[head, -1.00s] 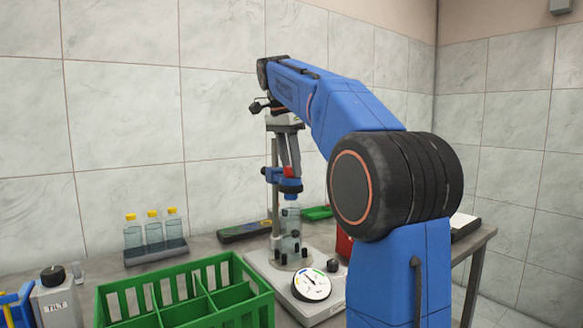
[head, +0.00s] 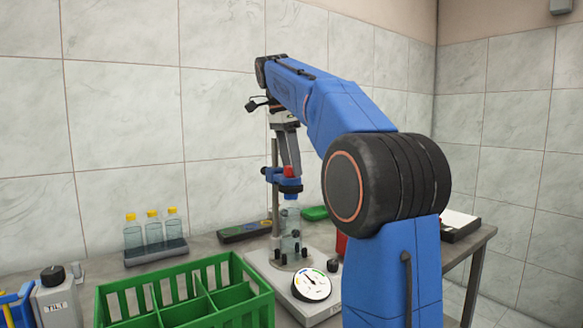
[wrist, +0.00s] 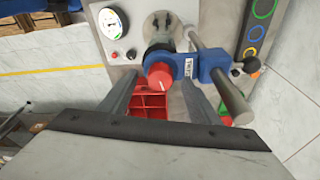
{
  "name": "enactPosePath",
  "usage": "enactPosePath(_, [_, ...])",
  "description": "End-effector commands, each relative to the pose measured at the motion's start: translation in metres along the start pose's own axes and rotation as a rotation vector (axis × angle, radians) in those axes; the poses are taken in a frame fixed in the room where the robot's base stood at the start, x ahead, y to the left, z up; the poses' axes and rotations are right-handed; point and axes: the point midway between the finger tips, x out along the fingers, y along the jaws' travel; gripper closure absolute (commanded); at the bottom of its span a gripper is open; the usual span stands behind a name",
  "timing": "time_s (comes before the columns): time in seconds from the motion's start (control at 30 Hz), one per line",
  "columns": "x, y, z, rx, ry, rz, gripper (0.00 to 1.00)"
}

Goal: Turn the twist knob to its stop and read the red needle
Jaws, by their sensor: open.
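The red twist knob (head: 288,171) sits on top of the blue bracket (head: 291,187) on the stand; the wrist view shows the knob (wrist: 159,77) with a pale mark and the bracket (wrist: 217,67) with a label. My gripper (head: 290,172) points down at the knob. In the wrist view my gripper (wrist: 160,84) is open, one finger on each side of the knob, with gaps visible. The white dial (head: 311,285) is on the base plate; it also shows in the wrist view (wrist: 111,22). Its needle is too small to read and I cannot make out a red one.
A clear bottle (head: 290,222) stands under the bracket. A green divided crate (head: 190,290) is at the front left. Several yellow-capped bottles (head: 153,230) stand in a rack behind it. A grey TILT box (head: 57,300) is at far left. A post (wrist: 222,80) stands close right of my fingers.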

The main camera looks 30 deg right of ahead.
Motion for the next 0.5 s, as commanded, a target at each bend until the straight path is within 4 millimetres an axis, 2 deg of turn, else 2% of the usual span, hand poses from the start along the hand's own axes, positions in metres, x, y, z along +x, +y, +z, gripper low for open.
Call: enactPosePath(0.5, [-0.031, -0.001, -0.006, 0.0, 0.0, -0.002, 0.44])
